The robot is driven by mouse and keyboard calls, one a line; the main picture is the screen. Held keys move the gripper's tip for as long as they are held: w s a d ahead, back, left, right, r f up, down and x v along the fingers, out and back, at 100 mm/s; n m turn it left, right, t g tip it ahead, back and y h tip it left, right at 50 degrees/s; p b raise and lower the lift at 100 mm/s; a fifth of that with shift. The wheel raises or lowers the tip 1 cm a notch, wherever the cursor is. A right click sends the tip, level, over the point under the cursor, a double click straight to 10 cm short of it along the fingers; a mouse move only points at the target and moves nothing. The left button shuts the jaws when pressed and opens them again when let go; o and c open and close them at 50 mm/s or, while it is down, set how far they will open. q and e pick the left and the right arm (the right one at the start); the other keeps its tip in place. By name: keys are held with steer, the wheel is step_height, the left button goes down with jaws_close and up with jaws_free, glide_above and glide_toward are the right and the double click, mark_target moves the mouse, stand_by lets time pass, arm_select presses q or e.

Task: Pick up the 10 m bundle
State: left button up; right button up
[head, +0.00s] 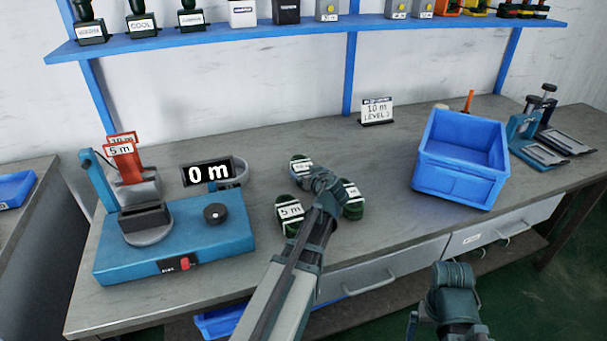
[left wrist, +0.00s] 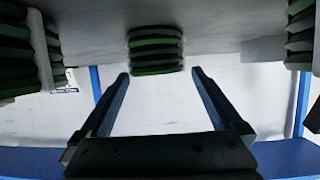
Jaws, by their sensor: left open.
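Three dark green bundles with white labels lie on the bench. One bundle (head: 290,212) reads 5 m; the labels of the far bundle (head: 301,166) and the right bundle (head: 352,198) are too small to read surely. My left gripper (head: 318,178) is among them, partly hiding the far one. In the left wrist view its open, empty jaws (left wrist: 160,76) face a striped green bundle (left wrist: 156,50) just beyond the fingertips. Two other bundles show at the left (left wrist: 25,50) and right (left wrist: 301,35) edges. My right gripper (head: 452,285) is low, in front of the bench; its jaws are unclear.
A blue measuring machine (head: 180,240) with a 0 m display (head: 208,173) stands at the left. A blue bin (head: 455,187) is at the right, with a 10 m sign (head: 377,110) behind the bundles. A blue shelf (head: 300,38) runs above; the bench between bundles and bin is clear.

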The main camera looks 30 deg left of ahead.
mark_target(304, 168)
arm_select(q)
steer(key=b+x, duration=0.1)
steer(key=x, duration=0.4)
steer(key=shift+w+b, duration=0.25)
steer(key=shift+b, duration=0.15)
steer(key=shift+r, duration=0.1)
steer(key=c, duration=1.4)
steer(key=shift+r, duration=0.1)
step_height(304, 168, up, 10)
steer(key=p, duration=1)
steer(key=shift+r, duration=0.1)
